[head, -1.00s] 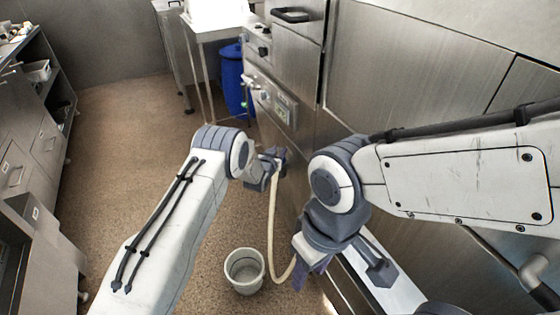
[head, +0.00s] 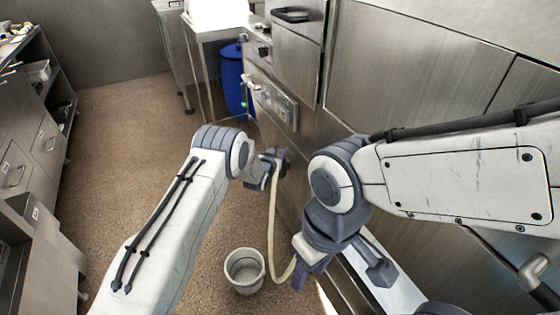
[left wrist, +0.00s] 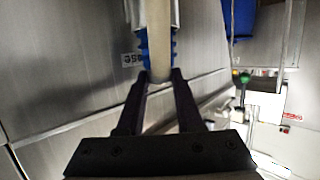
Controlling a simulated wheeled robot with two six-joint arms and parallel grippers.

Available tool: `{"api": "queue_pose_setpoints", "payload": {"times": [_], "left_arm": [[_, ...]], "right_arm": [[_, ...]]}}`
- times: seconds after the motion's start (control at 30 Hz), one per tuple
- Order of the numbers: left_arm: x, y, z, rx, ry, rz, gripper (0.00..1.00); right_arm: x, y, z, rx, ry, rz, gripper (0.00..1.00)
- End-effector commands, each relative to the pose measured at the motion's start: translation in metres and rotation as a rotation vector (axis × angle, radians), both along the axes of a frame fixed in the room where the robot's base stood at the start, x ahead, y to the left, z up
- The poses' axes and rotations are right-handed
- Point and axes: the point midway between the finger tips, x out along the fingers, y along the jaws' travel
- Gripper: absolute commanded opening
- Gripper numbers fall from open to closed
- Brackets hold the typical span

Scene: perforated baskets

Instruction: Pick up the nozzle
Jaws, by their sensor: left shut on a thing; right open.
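The nozzle (left wrist: 158,36) is a pale beige tube with blue ribbed parts on both sides and grey metal above, upright in the left wrist view. My left gripper (left wrist: 160,74) is shut on it, one black finger on each side. In the head view my left gripper (head: 280,158) is beside the steel cabinet front and mostly hides the nozzle. A beige hose (head: 271,220) hangs from there and curves toward my right gripper (head: 318,272). The right gripper is open, lower down near the steel counter; its fingertips are partly hidden by its wrist.
A grey bucket (head: 244,287) stands on the brown floor below the hose. Steel cabinets (head: 400,70) line the right side; a control panel (head: 278,101) and a blue barrel (head: 235,85) are beyond. Drawers (head: 48,140) stand at the left.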

Motion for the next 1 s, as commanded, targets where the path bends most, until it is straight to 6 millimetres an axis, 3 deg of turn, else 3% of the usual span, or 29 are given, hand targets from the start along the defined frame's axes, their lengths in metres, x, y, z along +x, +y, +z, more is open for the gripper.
{"api": "queue_pose_setpoints", "payload": {"times": [0.03, 0.37, 0.57, 0.7, 0.77, 1.0], "left_arm": [[-0.004, 0.0, -0.008, 0.004, 0.019, -0.003, 0.0], [-0.004, 0.0, -0.008, 0.004, 0.018, -0.003, 0.0], [-0.003, 0.0, 0.004, 0.004, 0.015, -0.002, 0.0], [-0.002, 0.0, 0.027, 0.002, 0.008, -0.002, 0.0], [-0.006, 0.001, 0.019, -0.006, -0.014, -0.002, 0.0], [-0.017, 0.005, 0.019, -0.05, -0.152, -0.001, 0.0]], "right_arm": [[0.0, 0.0, 0.0, 0.0, 0.0, 0.0, 0.46], [0.0, 0.0, 0.0, 0.0, 0.0, 0.0, 0.46], [0.0, 0.0, 0.0, 0.0, 0.0, 0.0, 0.46], [0.0, 0.0, 0.0, 0.0, 0.0, 0.0, 0.46], [0.0, 0.0, -0.004, 0.0, 0.0, 0.0, 0.46], [0.0, 0.0, -0.012, 0.0, 0.0, 0.0, 0.46]]}}
